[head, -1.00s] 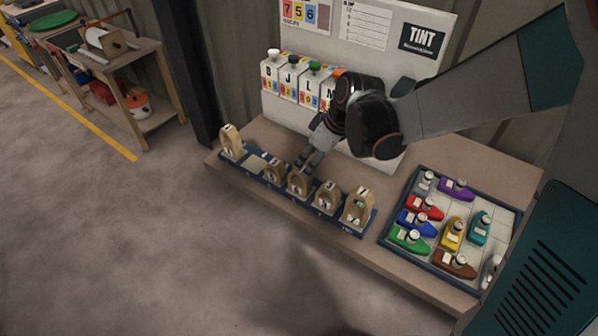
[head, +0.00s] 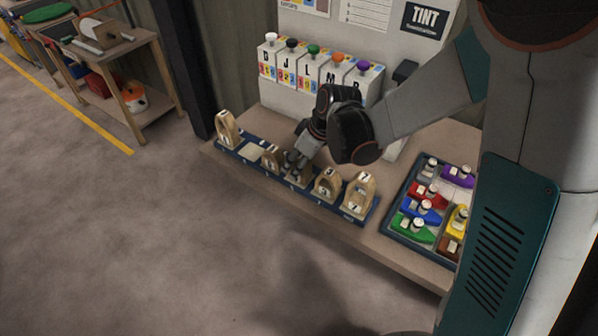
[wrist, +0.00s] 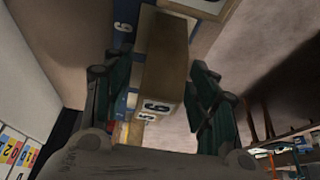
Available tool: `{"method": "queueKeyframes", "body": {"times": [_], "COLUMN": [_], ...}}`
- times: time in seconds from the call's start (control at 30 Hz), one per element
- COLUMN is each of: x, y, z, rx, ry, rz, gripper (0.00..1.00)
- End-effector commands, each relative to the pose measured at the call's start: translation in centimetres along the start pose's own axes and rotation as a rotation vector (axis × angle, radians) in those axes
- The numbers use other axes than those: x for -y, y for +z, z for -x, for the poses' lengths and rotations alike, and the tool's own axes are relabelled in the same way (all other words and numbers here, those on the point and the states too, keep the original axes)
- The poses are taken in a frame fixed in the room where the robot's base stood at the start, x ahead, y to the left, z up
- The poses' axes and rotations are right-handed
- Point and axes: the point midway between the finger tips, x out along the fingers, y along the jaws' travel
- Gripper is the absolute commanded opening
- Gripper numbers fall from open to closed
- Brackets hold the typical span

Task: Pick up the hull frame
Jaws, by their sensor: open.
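Several wooden arch-shaped hull frames stand upright in a row on a blue rack (head: 337,213) along the bench's front edge. My gripper (head: 293,160) is open and pointing down at the middle hull frame (head: 300,177), partly hiding it in the head view. In the wrist view the hull frame (wrist: 165,65) lies between the two spread dark-green fingers, with a small gap visible on each side. Its white number label (wrist: 154,105) faces the camera. I cannot tell whether a finger touches it.
Neighbouring frames stand close on both sides: one (head: 270,158) to the left, one (head: 327,186) to the right. A rack slot (head: 252,151) is empty.

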Motion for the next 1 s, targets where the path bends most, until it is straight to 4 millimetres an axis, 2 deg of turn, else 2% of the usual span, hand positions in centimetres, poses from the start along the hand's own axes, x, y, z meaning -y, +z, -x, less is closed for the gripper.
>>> {"method": "queueKeyframes", "body": {"times": [0.03,0.07,0.27,0.57,0.73,0.87,1.0], "x": [0.0,0.0,0.0,0.0,0.0,0.0,0.0], "y": [0.0,0.0,0.0,0.0,-0.3,-0.8,-1.9], "z": [0.1,0.1,0.1,0.1,0.7,2.1,4.6], "rx": [0.0,0.0,0.0,0.0,0.0,0.0,0.0], "ry": [0.0,0.0,0.0,0.0,0.0,0.0,0.0], "rz": [0.0,0.0,0.0,0.0,0.0,0.0,0.0], "gripper": [0.53,0.49,0.03,0.03,0.03,0.03,0.03]}}
